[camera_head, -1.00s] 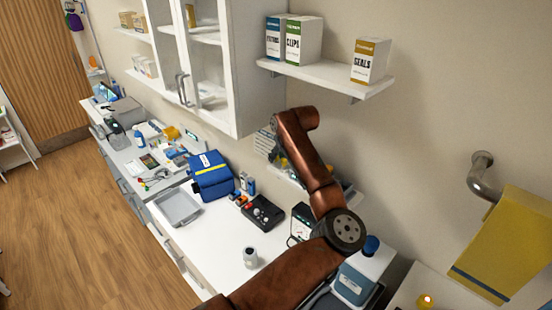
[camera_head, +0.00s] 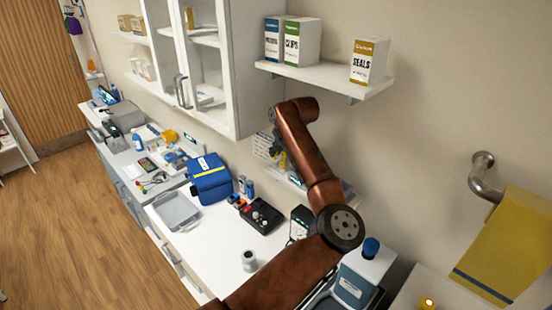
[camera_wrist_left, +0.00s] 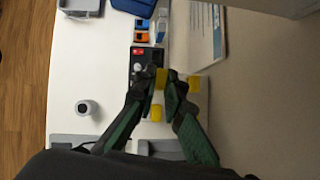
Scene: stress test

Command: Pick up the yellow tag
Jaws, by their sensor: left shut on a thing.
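My left gripper (camera_wrist_left: 160,80) shows in the left wrist view as two dark green fingers, with their tips close together around a small yellow piece, the yellow tag (camera_wrist_left: 160,78). Other small yellow pieces (camera_wrist_left: 194,84) show beside and below the tips; I cannot tell whether they belong to the same tag. In the head view the left gripper (camera_head: 278,152) is small and dark, near the wall by the lower shelf, and the tag cannot be made out there. My right gripper is not in view.
A black control box (camera_head: 261,215), a blue case (camera_head: 210,180), a grey tray (camera_head: 176,211) and a small white jar (camera_head: 249,260) stand on the white counter. A white bottle with a blue cap (camera_head: 362,275) stands close to my arm. A shelf (camera_head: 325,78) with boxes hangs above.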

